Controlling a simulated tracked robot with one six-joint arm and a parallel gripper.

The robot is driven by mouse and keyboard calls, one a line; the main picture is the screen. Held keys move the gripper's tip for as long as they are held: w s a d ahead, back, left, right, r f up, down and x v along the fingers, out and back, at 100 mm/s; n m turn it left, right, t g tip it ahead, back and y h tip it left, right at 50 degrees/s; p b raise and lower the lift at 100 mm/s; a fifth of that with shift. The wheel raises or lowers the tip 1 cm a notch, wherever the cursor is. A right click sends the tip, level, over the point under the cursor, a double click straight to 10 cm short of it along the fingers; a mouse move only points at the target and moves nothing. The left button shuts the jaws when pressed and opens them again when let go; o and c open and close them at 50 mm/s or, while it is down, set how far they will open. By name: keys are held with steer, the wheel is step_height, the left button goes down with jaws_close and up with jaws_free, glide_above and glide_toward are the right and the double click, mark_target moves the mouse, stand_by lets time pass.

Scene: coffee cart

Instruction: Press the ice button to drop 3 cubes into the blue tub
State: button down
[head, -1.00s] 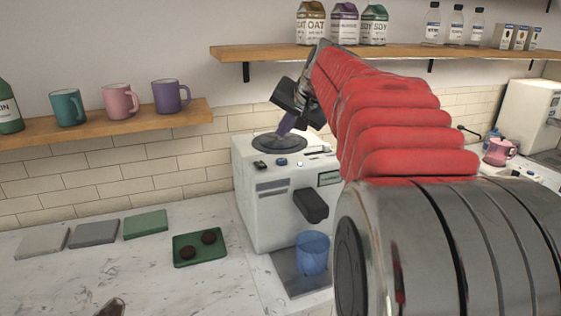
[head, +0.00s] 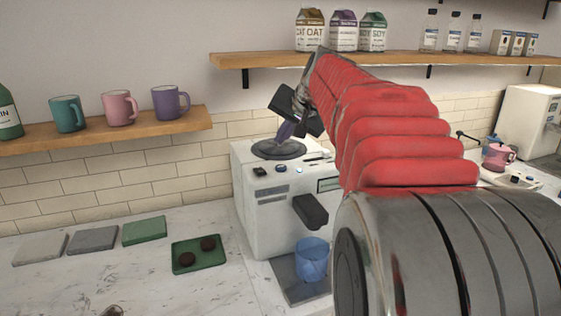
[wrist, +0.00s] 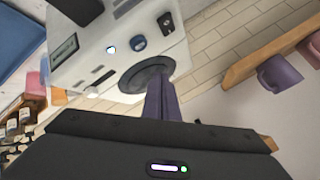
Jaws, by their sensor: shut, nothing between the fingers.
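The white ice machine (head: 262,215) stands on the counter with a round dark lid (head: 265,151) on top. I cannot read which control is for ice. The translucent blue tub (head: 312,262) stands below the black spout (head: 311,210); I make out no cubes in it. My gripper (head: 281,138) is shut and empty, its purple fingers (wrist: 160,96) over the lid, behind the buttons. Whether they touch the lid is unclear.
A green tray (head: 200,264) with two dark round pieces lies left of the machine. Several mugs stand on the left shelf (head: 100,131); cartons and bottles stand on the upper shelf (head: 400,56). My arm hides the counter right of the machine.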

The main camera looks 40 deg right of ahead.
steer(key=s+a+f+n+g, duration=0.1)
steer(key=s+a+f+n, duration=0.1)
steer(key=s+a+f, duration=0.3)
steer(key=s+a+f+n+y, duration=0.1)
steer(key=s+a+n, duration=0.15)
steer(key=a, duration=0.55)
steer(key=s+a+f+n+g, duration=0.1)
steer(key=s+a+f, duration=0.25)
steer(key=a, duration=0.25)
steer(key=s+a+f+n+g, duration=0.1)
steer(key=s+a+f+n, duration=0.4)
steer(key=s+a+f, duration=0.3)
steer(key=s+f, duration=0.3)
steer(key=s, duration=0.3)
steer(key=shift+s+f, duration=0.15)
steer(key=shift+s, duration=0.15)
steer(key=shift+a, duration=0.1)
